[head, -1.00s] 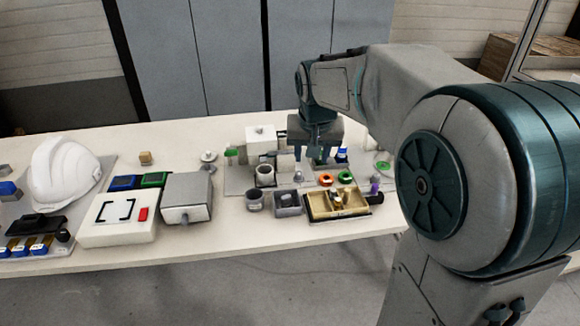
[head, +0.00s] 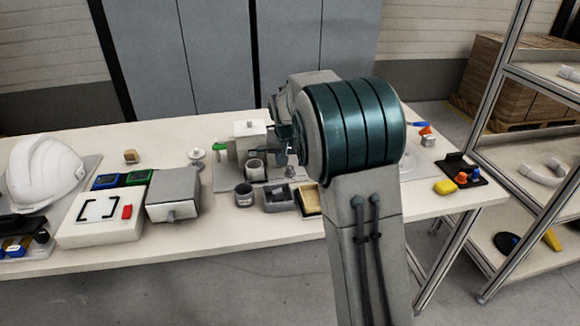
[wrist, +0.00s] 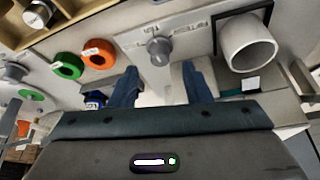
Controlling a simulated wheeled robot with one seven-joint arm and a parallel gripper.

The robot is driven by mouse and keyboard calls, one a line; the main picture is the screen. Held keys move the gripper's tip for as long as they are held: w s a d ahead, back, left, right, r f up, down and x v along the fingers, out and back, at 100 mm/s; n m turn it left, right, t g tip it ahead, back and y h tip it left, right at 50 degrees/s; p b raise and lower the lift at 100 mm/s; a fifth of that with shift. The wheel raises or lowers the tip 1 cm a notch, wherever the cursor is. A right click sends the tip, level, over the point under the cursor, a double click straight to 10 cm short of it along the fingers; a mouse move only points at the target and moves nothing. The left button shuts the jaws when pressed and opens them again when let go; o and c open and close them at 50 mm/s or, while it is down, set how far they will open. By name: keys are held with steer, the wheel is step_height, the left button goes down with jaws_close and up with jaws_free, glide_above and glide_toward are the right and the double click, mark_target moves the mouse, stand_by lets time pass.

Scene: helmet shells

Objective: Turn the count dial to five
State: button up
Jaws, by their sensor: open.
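The count dial (wrist: 160,48) is a small grey knob on a pale panel in the wrist view. Printed number words stand around it, one reading like TEN and one like FIFTEEN; its pointer setting is too small to tell. My gripper (wrist: 162,82) is open, its two dark teal fingers apart, with the dial beyond the tips and no contact visible. A white block shows between the fingers. In the head view my gripper (head: 283,157) is low over the station, partly hidden by my arm, and the grey knob (head: 290,172) is close to it.
A white cup (wrist: 247,47) stands right of the dial in the wrist view; orange (wrist: 98,54) and green (wrist: 67,66) rings lie left. In the head view a white helmet (head: 45,172), a grey box (head: 173,196) and a shelf rack (head: 540,130) stand around.

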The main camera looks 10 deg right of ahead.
mark_target(290, 167)
steer(key=shift+x, duration=1.75)
jaws_close()
steer(key=shift+n, duration=0.3)
steer(key=n, duration=0.1)
steer(key=n+y, duration=0.1)
steer(key=n, duration=0.1)
steer(key=n+y, duration=0.1)
steer(key=n, duration=0.1)
steer(key=shift+d, duration=0.25)
steer(key=n+y, duration=0.1)
steer(key=n, duration=0.2)
steer(key=n+g+y, duration=0.1)
steer(key=n, duration=0.2)
steer(key=shift+p, duration=0.35)
steer(key=shift+n, duration=0.3)
